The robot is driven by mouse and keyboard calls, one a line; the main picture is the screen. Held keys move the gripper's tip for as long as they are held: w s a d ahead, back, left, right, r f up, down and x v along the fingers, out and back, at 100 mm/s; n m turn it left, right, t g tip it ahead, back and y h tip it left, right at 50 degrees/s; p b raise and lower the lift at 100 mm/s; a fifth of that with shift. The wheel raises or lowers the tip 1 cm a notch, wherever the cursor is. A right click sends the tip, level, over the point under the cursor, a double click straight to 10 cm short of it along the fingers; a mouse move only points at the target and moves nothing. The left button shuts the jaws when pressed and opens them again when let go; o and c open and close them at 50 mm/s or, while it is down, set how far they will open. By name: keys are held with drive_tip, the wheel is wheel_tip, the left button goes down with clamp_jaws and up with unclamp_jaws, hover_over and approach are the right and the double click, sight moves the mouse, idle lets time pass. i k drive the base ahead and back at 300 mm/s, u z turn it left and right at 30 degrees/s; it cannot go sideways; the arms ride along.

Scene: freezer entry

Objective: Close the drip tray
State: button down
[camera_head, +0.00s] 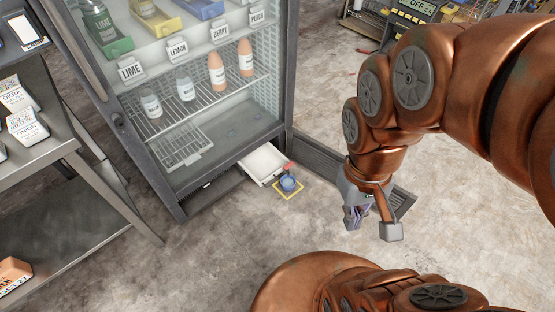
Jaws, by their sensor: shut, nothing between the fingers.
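The white drip tray (266,160) sticks out from the bottom of the dark refrigerated cabinet (212,158), at the right part of its base. The tray looks empty. My gripper (352,223) is shut and empty, pointing down, to the right of the tray and apart from it. A small grey box-like piece hangs beside the gripper. My copper-coloured arm comes in from the right.
A dark vented panel (330,171) juts out low at the right. A metal table (40,150) stands left. Open concrete floor lies in front.

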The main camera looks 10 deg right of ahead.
sight(265, 164)
drive_tip(key=u, duration=0.05)
drive_tip(key=k, duration=1.15)
drive_tip(key=u, duration=0.7)
drive_tip(key=i, duration=0.55)
drive_tip(key=u, duration=0.65)
drive_tip(key=i, duration=0.8)
drive_tip(key=z, duration=0.7)
drive_tip(key=i, duration=0.7)
drive_tip(key=z, duration=0.7)
